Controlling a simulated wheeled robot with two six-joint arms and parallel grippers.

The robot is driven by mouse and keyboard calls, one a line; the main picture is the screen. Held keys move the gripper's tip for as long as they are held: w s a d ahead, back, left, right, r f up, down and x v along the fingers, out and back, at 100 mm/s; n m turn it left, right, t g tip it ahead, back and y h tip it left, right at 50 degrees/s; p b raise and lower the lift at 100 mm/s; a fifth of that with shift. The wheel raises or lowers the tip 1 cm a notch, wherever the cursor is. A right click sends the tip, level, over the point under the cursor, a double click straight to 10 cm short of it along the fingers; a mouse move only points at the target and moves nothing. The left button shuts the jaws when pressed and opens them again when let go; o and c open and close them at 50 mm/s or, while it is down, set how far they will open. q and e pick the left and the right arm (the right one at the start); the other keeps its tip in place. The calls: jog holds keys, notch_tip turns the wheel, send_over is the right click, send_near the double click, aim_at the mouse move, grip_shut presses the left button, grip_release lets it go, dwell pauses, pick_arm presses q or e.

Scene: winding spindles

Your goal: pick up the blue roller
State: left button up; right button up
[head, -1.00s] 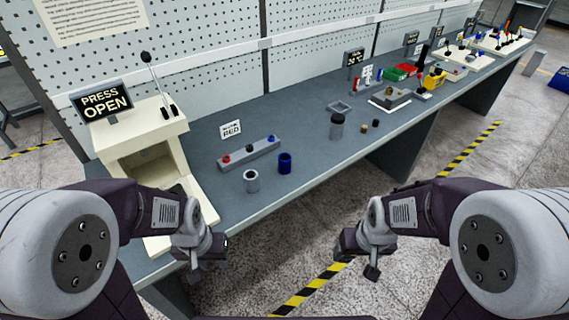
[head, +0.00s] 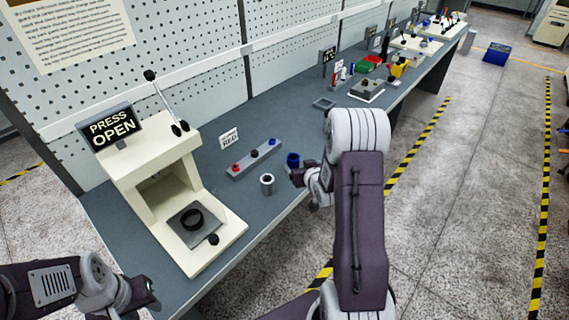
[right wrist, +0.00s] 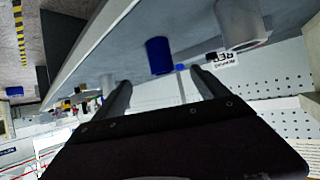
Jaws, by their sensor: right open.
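The blue roller (head: 293,160) stands upright on the grey bench near its front edge. My right gripper (head: 298,178) is right beside it in the head view, overlapping its lower part. In the right wrist view, which looks upside down, the blue roller (right wrist: 160,56) appears beyond the gap between the two spread fingers of my right gripper (right wrist: 160,80), with nothing between them. I cannot tell whether a finger touches it. My left gripper (head: 147,292) is at the lower left, in front of the press; its jaws are too small to read.
A grey hollow roller (head: 267,185) stands left of the blue one; it also shows in the right wrist view (right wrist: 240,25). Behind are a rack with coloured knobs (head: 254,158) and a RED sign (head: 229,139). The cream press (head: 150,170) fills the bench's left end.

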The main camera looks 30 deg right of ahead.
aim_at(292, 157)
jog(key=w, duration=0.1)
jog(key=w+f, duration=0.1)
jog(key=w, duration=0.2)
jog(key=shift+a+f, duration=0.35)
jog(key=shift+d+f+p, duration=0.1)
jog(key=shift+d+p, duration=0.1)
jog(key=shift+p, duration=0.1)
jog(key=x, duration=0.5)
jog(key=shift+s+d+f+p, duration=0.1)
jog(key=shift+d+p, duration=0.15)
jog(key=shift+p, duration=0.1)
jog(key=shift+s, duration=0.15)
jog(key=c, duration=1.6)
jog(key=shift+o, duration=0.2)
jog(key=shift+r, duration=0.55)
notch_tip(292, 157, up, 3)
jog(key=shift+f, duration=0.1)
jog(key=s+d+r, duration=0.7)
jog(key=s+d, duration=0.1)
jog(key=shift+d+r, duration=0.15)
